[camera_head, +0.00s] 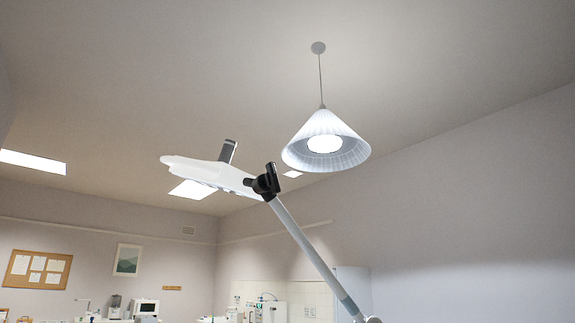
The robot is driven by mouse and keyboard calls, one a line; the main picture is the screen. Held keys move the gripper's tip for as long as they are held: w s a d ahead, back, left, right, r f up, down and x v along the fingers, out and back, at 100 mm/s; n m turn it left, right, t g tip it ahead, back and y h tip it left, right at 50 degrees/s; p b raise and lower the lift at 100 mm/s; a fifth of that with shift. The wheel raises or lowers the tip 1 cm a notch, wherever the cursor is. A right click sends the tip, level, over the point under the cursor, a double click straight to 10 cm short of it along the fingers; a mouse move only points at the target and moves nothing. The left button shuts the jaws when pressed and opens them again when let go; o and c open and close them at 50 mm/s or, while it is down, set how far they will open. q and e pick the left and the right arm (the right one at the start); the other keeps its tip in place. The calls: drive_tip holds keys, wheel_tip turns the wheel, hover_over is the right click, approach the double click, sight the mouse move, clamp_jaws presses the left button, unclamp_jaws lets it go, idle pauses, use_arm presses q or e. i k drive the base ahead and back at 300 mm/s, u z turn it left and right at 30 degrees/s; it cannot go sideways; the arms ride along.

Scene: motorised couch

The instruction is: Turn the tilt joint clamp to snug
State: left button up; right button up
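A black tilt joint clamp (266,184) sits at the top of a slanted grey pole (305,245), with a short black lever or knob (271,169) sticking up from it. The joint carries a flat white head (208,173) that extends to the left, close to level. A dark upright handle-like piece (229,150) stands on top of the head. How tight the clamp is cannot be told from this view. Neither of my grippers shows in the head view.
A white cone pendant lamp (325,140) hangs from the ceiling above and right of the joint. Ceiling light panels (33,162) are lit. A cork board (38,268), a framed picture (127,260) and counter equipment (147,307) are far behind. Space around the joint looks clear.

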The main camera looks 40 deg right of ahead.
sight(271, 180)
drive_tip(key=k, duration=0.3)
drive_tip(key=z, duration=1.2)
drive_tip(key=i, duration=0.25)
drive_tip(key=u, duration=0.2)
